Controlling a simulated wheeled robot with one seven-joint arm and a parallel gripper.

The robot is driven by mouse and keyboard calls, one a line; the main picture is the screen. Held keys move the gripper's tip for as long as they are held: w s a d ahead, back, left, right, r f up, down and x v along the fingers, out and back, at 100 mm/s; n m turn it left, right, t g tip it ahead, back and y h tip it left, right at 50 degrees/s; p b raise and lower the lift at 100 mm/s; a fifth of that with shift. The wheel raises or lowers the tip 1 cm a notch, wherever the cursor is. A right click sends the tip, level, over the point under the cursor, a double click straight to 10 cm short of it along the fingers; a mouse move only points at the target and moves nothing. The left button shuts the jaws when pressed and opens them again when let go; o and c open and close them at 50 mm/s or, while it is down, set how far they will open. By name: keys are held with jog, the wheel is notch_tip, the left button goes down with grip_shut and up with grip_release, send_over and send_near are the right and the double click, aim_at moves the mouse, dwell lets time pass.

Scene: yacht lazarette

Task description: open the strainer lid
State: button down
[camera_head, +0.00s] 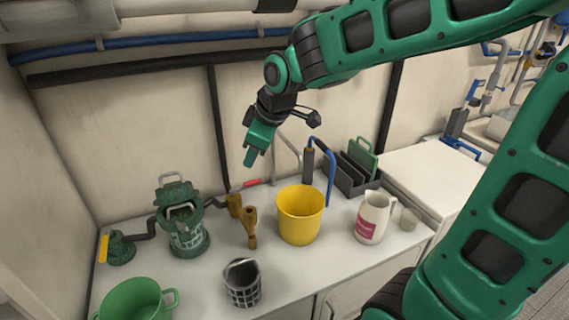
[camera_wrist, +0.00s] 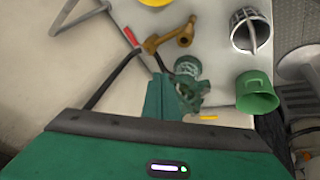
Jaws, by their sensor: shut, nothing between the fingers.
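The green strainer (camera_head: 187,242) stands upright on the white counter at the left, with a clear caged lower body. Its green lid (camera_head: 174,192) with a grey loop handle is at the top and looks tilted up at the back, with an opening in front of it; I cannot tell how far it is raised. My gripper (camera_head: 250,160) is above the counter, up and to the right of the strainer, fingers pointing down, shut and empty. In the wrist view the strainer (camera_wrist: 188,68) is just beyond my fingertips (camera_wrist: 160,76), partly hidden by them.
A bronze valve (camera_head: 251,230) and yellow bucket (camera_head: 300,218) stand right of the strainer. A dark basket (camera_head: 243,284) and green bucket (camera_head: 133,302) are in front. A yellow-handled green fitting (camera_head: 120,249) is left. A white jug (camera_head: 372,218) stands farther right. Pipes run along the wall.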

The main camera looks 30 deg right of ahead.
jog(key=s+d+f+m+h, duration=0.1)
jog(key=s+d+m, duration=0.2)
jog(key=d, duration=0.4)
jog(key=shift+s+d+f+m+g, duration=0.2)
jog(key=shift+s+m+g, duration=0.2)
jog(key=shift+s, duration=0.4)
